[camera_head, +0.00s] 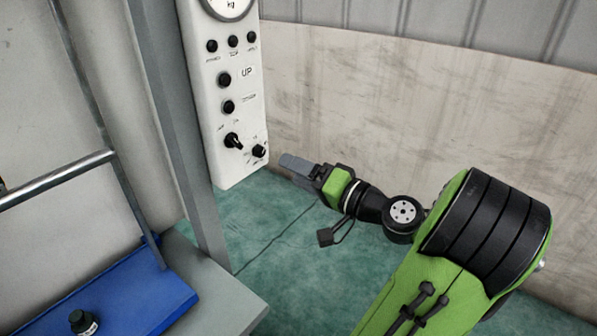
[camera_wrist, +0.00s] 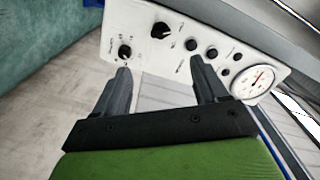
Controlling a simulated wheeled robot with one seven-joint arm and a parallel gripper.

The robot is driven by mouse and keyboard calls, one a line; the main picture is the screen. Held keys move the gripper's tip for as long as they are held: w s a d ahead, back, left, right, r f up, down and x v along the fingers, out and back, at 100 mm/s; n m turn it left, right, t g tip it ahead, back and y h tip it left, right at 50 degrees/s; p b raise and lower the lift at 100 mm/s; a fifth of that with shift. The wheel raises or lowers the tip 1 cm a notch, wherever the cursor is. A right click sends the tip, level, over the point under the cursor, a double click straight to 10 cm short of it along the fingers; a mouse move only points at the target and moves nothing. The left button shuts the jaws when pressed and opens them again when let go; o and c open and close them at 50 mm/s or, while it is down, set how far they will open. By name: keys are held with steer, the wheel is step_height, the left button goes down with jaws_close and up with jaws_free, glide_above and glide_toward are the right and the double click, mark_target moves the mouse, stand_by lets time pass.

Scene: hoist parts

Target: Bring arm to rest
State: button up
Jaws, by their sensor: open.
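My arm, green and black, reaches in from the lower right in the head view. My gripper (camera_head: 297,168) is beside the lower right corner of a white control panel (camera_head: 222,110). In the wrist view my gripper (camera_wrist: 165,85) has its two grey fingers spread apart with nothing between them. The white panel (camera_wrist: 185,55) lies just beyond the fingertips, with black knobs and a round gauge (camera_wrist: 253,82). The left fingertip appears close to a small black knob (camera_wrist: 125,52). I cannot tell whether they touch.
A grey post (camera_head: 180,120) stands left of the panel. A pale wall (camera_head: 400,110) stands behind my arm. The green floor (camera_head: 300,250) below is clear.

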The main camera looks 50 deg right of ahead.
steer(key=w+a+f+n+g+y, duration=0.1)
steer(key=w+a+f+n+g, duration=0.15)
steer(key=a, duration=0.35)
steer(key=w+a+f+n+g+y, duration=0.1)
steer(key=a+f+n+g, duration=0.1)
steer(key=a+f+g, duration=0.3)
steer(key=w+a+f+n+g+y, duration=0.1)
steer(key=w+a+f+n+g, duration=0.15)
steer(key=a, duration=0.45)
steer(key=s+a+n+g+h, duration=0.1)
steer(key=s+a+n+g, duration=0.1)
steer(key=s+a, duration=0.25)
steer(key=s+a+r+n+h, duration=0.2)
steer(key=s+a+r+h, duration=0.1)
steer(key=s, duration=0.8)
step_height(320, 180, up, 14)
steer(key=p, duration=1.4)
steer(key=shift+w, duration=0.2)
steer(key=shift+a, duration=0.1)
